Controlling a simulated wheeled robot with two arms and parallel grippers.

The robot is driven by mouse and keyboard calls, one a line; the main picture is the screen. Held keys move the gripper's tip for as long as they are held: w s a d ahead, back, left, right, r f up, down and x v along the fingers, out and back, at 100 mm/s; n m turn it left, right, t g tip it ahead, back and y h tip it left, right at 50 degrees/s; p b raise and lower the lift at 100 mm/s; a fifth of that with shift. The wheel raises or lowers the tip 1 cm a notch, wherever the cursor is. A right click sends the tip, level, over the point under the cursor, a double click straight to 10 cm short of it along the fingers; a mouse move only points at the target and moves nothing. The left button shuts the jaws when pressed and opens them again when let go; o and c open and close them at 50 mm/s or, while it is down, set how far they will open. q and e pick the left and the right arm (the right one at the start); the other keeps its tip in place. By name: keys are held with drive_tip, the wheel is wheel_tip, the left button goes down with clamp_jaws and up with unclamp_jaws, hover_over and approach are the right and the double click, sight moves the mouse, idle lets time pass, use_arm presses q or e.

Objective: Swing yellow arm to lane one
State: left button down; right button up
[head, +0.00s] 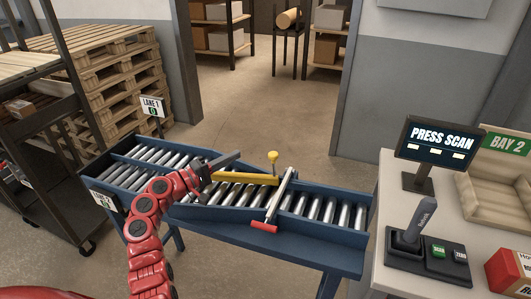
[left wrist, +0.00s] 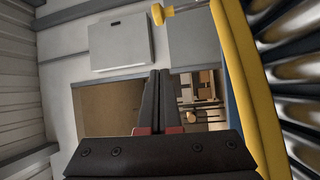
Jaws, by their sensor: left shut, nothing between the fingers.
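The yellow arm (head: 243,177) lies over the rollers of the blue-framed conveyor (head: 250,230), running roughly left to right. A yellow knob (head: 272,156) stands up by its right end. In the left wrist view the yellow arm (left wrist: 246,80) runs down the right side, beside my fingers. My left gripper (head: 234,157) is shut and empty, just above and behind the yellow arm in the head view; I cannot tell whether it touches it. Its closed fingers show in the left wrist view (left wrist: 154,80). The lane 1 sign (head: 152,106) stands behind the conveyor's left part. My right gripper is out of view.
A silver bar with a red end (head: 264,227) crosses the rollers right of the yellow arm. A table (head: 390,280) at right holds a screen reading "PRESS SCAN" (head: 440,139), a scanner stand and a wooden tray. Pallets (head: 100,60) and a dark cart stand at left.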

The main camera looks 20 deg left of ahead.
use_arm(q)
drive_tip(key=w+d+p, duration=0.3)
drive_tip(key=w+d, duration=0.2)
drive_tip(key=d, duration=0.3)
drive_tip(key=shift+r, duration=0.15)
idle(0.5)
drive_tip(key=shift+w, duration=0.15)
